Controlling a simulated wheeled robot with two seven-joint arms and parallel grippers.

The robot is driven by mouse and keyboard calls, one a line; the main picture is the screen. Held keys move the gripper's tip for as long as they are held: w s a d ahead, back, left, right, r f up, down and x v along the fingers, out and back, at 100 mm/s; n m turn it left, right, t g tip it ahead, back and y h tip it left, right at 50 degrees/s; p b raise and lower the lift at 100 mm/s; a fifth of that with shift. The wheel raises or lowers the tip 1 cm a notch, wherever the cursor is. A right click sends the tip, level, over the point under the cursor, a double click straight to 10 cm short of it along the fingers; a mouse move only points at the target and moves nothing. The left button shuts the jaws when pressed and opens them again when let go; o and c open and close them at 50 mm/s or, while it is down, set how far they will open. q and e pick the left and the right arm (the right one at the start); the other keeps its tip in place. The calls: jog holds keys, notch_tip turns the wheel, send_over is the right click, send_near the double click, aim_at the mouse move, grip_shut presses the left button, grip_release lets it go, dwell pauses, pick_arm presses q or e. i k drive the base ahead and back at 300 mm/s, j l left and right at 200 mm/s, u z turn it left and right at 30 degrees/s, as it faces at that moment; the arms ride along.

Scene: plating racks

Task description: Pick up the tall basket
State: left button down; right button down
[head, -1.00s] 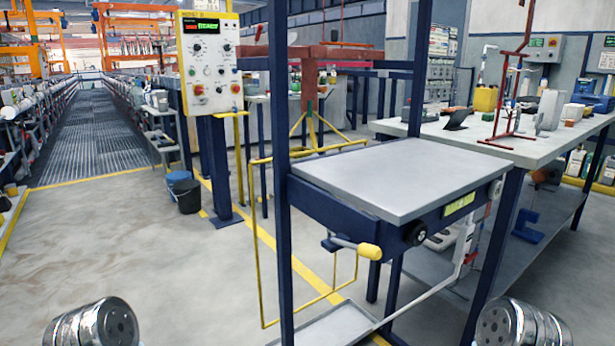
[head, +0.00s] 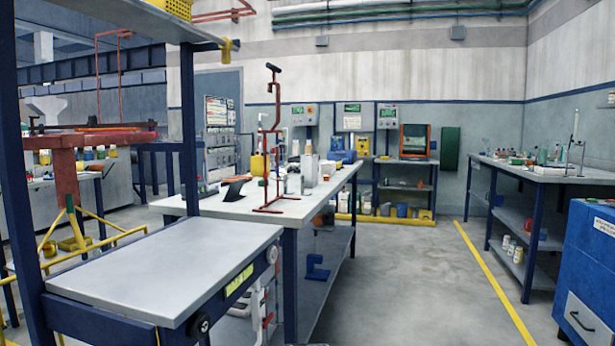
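I cannot make out a tall basket in the head view. A red upright rack or stand (head: 272,150) with a hooked top stands on the long light-topped table (head: 240,208) at the middle. Neither of my grippers is in view.
A grey-topped workstation (head: 165,268) with dark blue posts stands close at the left front. A blue cabinet (head: 590,265) is at the right edge. A bench (head: 545,172) with bottles stands at the back right. Grey floor (head: 420,285) with a yellow line is clear between.

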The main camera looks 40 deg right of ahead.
aim_at(309, 163)
jog(key=k+l, duration=0.1)
jog(key=l, duration=0.7)
jog(key=i+l+z, duration=0.1)
jog(key=l, duration=0.85)
jog(key=i+l+z, duration=0.1)
jog(key=l, duration=0.35)
jog(key=i+l, duration=0.15)
jog(key=l, duration=0.3)
jog(key=k+l+z, duration=0.05)
